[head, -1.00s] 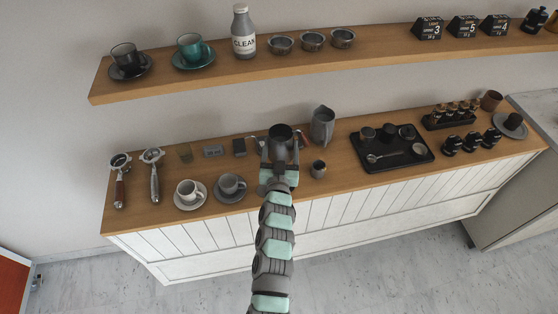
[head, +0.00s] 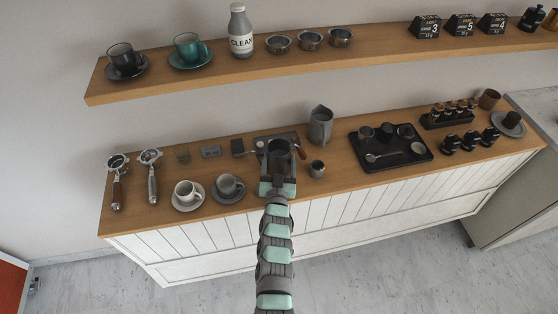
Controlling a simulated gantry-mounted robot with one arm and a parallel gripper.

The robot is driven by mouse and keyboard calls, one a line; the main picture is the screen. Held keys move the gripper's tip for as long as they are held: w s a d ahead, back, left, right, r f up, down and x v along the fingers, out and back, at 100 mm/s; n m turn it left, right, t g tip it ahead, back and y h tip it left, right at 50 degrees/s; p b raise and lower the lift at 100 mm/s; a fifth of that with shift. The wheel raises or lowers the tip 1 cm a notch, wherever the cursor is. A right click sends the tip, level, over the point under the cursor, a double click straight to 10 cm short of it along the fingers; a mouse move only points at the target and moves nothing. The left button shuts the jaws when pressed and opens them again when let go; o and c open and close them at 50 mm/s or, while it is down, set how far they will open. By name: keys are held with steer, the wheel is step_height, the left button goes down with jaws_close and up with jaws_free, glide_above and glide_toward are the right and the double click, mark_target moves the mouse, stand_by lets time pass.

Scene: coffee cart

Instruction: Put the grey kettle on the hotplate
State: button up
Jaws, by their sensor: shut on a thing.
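A dark grey, open-topped vessel (head: 279,147), which looks like the grey kettle, is upright at my gripper (head: 278,168). The gripper is shut on it, with its fingers on either side. A flat dark grey slab (head: 289,136), which looks like the hotplate, lies on the counter behind and under the kettle in the picture. The kettle and gripper hide much of it. I cannot tell whether the kettle touches it. A reddish-brown handle (head: 302,152) shows just right of the kettle; what it belongs to is unclear.
A tall grey pitcher (head: 320,125) and a small grey cup (head: 317,169) stand close on the right. A grey cup on a saucer (head: 228,187) and a white cup (head: 187,192) are at the left. A black tray (head: 376,161) lies further right. The shelf (head: 200,79) hangs above.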

steer(key=o, duration=1.9)
